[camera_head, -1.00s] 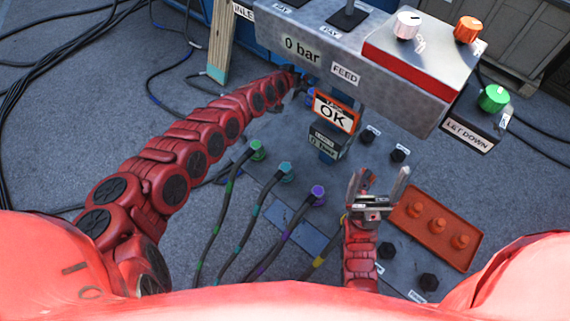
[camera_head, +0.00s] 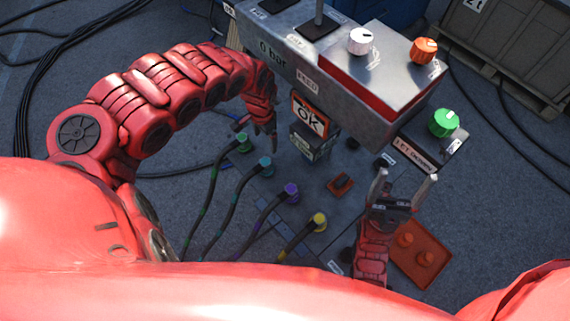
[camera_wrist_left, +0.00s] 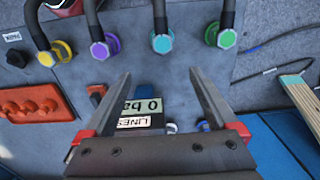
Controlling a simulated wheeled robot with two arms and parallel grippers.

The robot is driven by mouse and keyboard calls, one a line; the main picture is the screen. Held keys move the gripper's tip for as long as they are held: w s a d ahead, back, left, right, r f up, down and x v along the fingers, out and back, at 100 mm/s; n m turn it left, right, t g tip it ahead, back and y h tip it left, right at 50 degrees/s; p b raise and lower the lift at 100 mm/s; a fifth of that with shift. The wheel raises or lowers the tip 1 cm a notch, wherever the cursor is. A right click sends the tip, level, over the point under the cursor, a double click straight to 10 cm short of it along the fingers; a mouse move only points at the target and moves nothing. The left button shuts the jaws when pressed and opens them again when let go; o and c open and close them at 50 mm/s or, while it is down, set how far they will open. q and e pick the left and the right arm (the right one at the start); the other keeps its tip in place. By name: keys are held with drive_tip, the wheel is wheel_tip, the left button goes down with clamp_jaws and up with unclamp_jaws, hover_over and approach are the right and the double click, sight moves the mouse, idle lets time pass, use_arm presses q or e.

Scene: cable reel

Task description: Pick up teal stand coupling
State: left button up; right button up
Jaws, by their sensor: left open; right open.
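The teal coupling (camera_head: 265,163) sits on the grey panel at the end of a dark cable, between a green coupling (camera_head: 243,140) and a purple coupling (camera_head: 290,190). In the left wrist view the teal coupling (camera_wrist_left: 162,43) lies just beyond and between the fingertips, with nothing between the fingers. My left gripper (camera_head: 268,135) is beside the panel, close to the teal and green couplings, apart from them. In the left wrist view my left gripper (camera_wrist_left: 160,75) is open. My right gripper (camera_head: 406,182) is open and empty, pointing up over the panel's right side.
A yellow coupling (camera_head: 319,220) stands past the purple one. The "OK" display (camera_head: 309,117) and the grey console (camera_head: 330,75) with knobs rise behind the panel, near my left gripper. An orange tray (camera_head: 420,256) lies beside my right gripper. Cables trail toward me.

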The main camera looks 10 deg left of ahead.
use_arm(q)
drive_tip(key=f+b, duration=0.1)
drive_tip(key=f, duration=0.1)
drive_tip(key=f+b, duration=0.2)
drive_tip(key=a+f+b, duration=0.1)
drive_tip(key=f+b, duration=0.1)
drive_tip(key=f, duration=0.1)
drive_tip(key=shift+s, duration=0.2)
drive_tip(key=f, duration=0.4)
drive_tip(key=shift+d, duration=0.35)
drive_tip(key=shift+w+a+f+b, duration=0.1)
drive_tip(key=shift+a+f+b, duration=0.2)
drive_tip(key=shift+f, duration=0.45)
wheel_tip(320, 180, down, 4)
drive_tip(key=shift+w+f, duration=0.1)
drive_tip(key=shift+f, duration=0.4)
clamp_jaws()
